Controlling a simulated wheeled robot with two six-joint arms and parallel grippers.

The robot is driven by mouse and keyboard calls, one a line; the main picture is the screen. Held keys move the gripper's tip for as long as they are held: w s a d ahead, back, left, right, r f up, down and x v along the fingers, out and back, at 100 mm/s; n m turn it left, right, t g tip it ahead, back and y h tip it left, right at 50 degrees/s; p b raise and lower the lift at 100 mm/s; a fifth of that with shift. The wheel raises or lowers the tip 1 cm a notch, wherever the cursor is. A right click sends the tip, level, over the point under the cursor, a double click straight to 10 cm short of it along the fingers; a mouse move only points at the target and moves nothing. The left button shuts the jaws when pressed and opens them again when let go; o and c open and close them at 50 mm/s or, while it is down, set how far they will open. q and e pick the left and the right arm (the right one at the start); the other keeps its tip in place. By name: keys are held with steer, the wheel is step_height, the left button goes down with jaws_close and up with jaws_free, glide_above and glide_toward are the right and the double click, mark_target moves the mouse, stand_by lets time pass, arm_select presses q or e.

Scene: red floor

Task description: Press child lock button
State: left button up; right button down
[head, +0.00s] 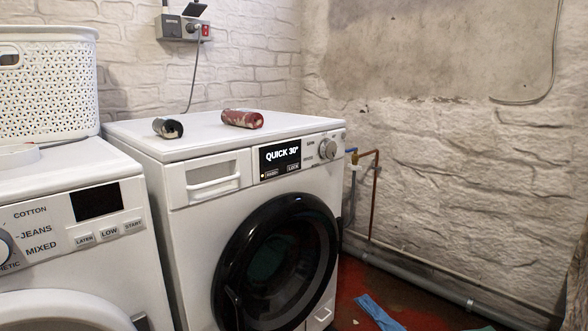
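A white washing machine (150,200) with a shut black round door (278,262) stands in the middle. Its dark display (280,157) reads "QUICK 30°". A small "LOCK" label (293,167) sits at the display's lower right, but I cannot tell whether it is a physical button. A round knob (328,149) is to the right of the display, with small labels between them. A second white machine (70,262) at the left has a blank dark display (96,202) and buttons marked "LATER", "LOW" and "START" (133,226). Neither of my grippers is in view.
A dark can (168,128) and a red can (242,118) lie on the middle machine. A white perforated basket (45,88) stands on the left machine. Pipes (430,272) run along the right wall. A blue cloth (380,313) lies on the red floor.

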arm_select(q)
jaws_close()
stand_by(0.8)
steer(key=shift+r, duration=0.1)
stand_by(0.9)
